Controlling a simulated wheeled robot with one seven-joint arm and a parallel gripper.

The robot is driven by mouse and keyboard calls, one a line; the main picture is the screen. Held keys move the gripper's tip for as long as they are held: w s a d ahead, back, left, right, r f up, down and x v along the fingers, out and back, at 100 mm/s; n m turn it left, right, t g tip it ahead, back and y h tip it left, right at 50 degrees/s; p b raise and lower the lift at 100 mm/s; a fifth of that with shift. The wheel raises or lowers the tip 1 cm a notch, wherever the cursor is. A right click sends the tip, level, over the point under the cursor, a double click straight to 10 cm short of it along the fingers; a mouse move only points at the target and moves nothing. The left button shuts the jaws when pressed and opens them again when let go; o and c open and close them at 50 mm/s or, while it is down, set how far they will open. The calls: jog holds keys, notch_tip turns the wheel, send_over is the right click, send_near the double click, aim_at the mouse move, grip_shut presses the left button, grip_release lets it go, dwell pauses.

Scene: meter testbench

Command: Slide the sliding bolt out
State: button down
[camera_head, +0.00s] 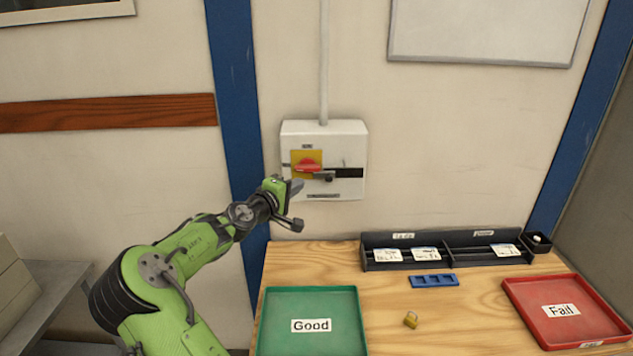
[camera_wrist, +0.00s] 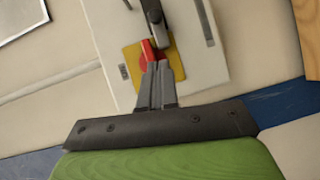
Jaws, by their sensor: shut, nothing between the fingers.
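A white switch box (camera_head: 324,140) hangs on the wall with a red rotary handle (camera_head: 306,168) on a yellow plate. The grey sliding bolt (camera_head: 325,175) lies just right of the handle, by a black strip. In the wrist view the bolt (camera_wrist: 150,8) runs to the top edge, its far end out of frame, and the red handle (camera_wrist: 148,50) is partly covered by the fingers. My gripper (camera_head: 298,185) is shut and empty at the box's lower left. Its fingertips (camera_wrist: 156,64) appear over the yellow plate; contact with the handle cannot be told.
A conduit (camera_head: 324,60) rises from the box.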

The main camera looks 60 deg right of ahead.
aim_at(327, 175)
jog(key=s+d, duration=0.1)
jog(key=d, duration=0.2)
jog(key=s+d, duration=0.1)
jog(key=d, duration=0.1)
jog(key=shift+s+d+f, duration=0.25)
jog(key=shift+s+f, duration=0.1)
jog(key=shift+f, duration=0.05)
jog(key=shift+s+d+f, duration=0.1)
jog(key=shift+s+d, duration=0.15)
jog(key=shift+s, duration=0.05)
jog(key=s, duration=0.1)
jog(key=s+d, duration=0.1)
jog(key=s, duration=0.1)
jog(key=shift+s+d, duration=0.35)
jog(key=shift+d, duration=0.05)
